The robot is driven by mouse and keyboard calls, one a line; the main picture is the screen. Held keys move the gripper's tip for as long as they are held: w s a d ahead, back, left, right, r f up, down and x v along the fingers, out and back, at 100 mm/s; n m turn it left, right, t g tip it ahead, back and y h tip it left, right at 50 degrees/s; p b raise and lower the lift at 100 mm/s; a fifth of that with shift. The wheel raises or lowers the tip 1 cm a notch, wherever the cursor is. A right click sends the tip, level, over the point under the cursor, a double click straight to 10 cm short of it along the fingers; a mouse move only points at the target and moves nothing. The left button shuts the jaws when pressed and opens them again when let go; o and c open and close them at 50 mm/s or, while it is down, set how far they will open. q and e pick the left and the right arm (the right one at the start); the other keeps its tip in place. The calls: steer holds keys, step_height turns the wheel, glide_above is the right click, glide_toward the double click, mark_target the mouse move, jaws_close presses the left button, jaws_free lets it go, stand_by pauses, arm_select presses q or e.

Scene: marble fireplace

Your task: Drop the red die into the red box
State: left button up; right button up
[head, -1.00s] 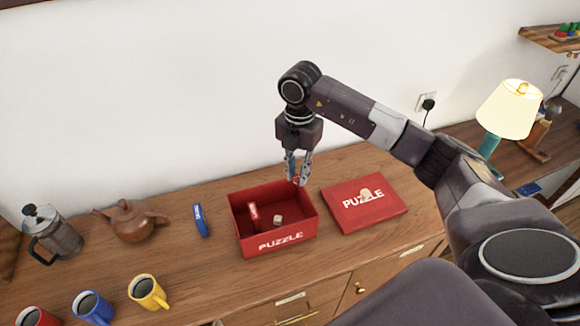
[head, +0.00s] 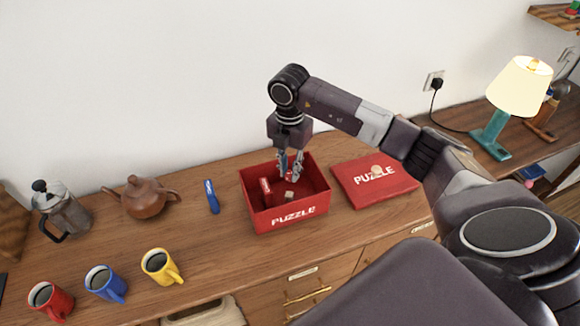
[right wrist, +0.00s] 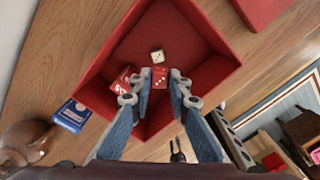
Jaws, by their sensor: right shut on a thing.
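The open red box (head: 290,221), marked PUZZLE, stands on the wooden cabinet; its inside also shows in the right wrist view (right wrist: 190,25). My right gripper (head: 291,173) points down at the back of the box opening, its fingers partly below the rear rim. It is shut on the red die (right wrist: 160,77), held between the fingertips in the right wrist view (right wrist: 160,88). In the head view the fingers largely hide the die. A white die (head: 289,195) and a red card pack (head: 265,185) lie in the box. My left gripper is out of view.
The red PUZZLE lid (head: 390,188) lies right of the box with a small pale object on it. Red, blue and yellow mugs (head: 158,265) stand in front. A lamp (head: 518,88) is at right.

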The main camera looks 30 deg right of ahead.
mark_target(290, 173)
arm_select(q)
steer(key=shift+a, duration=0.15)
arm_select(e)
steer(key=shift+d, duration=0.1)
steer(key=o, duration=0.8)
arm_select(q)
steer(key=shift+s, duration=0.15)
arm_select(e)
steer(key=shift+o, duration=0.3)
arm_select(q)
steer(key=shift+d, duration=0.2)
arm_select(e)
step_height(290, 173, up, 12)
steer(key=shift+f, duration=0.1)
